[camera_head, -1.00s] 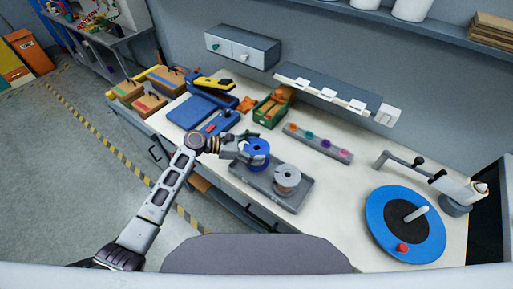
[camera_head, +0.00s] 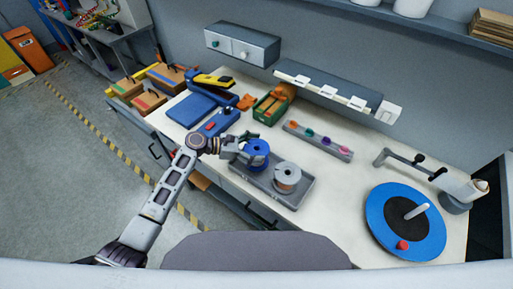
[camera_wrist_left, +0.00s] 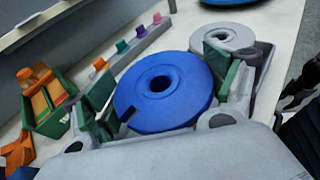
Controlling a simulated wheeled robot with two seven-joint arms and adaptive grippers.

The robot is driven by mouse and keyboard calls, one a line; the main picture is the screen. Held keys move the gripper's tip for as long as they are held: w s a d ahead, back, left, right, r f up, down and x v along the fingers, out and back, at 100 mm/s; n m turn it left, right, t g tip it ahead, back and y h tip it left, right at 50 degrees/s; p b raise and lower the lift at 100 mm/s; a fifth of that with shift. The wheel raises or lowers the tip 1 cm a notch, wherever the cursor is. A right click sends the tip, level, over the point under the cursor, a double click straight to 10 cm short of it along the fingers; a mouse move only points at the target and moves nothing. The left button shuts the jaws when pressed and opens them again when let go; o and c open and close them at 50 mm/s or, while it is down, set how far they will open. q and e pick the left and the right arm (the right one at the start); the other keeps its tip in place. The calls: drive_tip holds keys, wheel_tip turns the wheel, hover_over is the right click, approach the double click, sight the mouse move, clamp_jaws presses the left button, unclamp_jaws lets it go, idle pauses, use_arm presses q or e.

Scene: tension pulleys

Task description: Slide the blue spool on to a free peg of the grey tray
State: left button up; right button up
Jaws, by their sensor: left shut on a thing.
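The blue spool (camera_head: 257,147) is over the back-left end of the grey tray (camera_head: 300,198). My left gripper (camera_head: 250,152) is shut on it. In the left wrist view, the green-padded fingers of the gripper (camera_wrist_left: 161,97) stand on either side of the blue spool (camera_wrist_left: 153,85), with its flat face and centre hole showing. Any peg under it is hidden, and I cannot tell whether the spool is around one. A grey spool (camera_head: 287,174) sits upright at the tray's other end and also shows in the left wrist view (camera_wrist_left: 224,38). My right gripper is not in view.
Behind the tray are a green bin (camera_head: 270,109) and a grey strip with coloured knobs (camera_head: 318,141). Blue tools and pads (camera_head: 198,109) lie to the left. A blue turntable (camera_head: 380,217) stands to the right, with bare bench between it and the tray.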

use_arm(q)
drive_tip(key=shift+f, duration=0.4)
drive_tip(key=shift+p, duration=0.35)
idle(0.9)
drive_tip(key=shift+f+b, duration=0.75)
drive_tip(key=shift+f, duration=0.55)
idle(0.5)
drive_tip(key=shift+o, duration=0.2)
drive_tip(key=shift+s+f, duration=0.1)
drive_tip(key=shift+f, duration=0.15)
drive_tip(key=o, duration=1.4)
drive_tip(key=shift+a, duration=0.15)
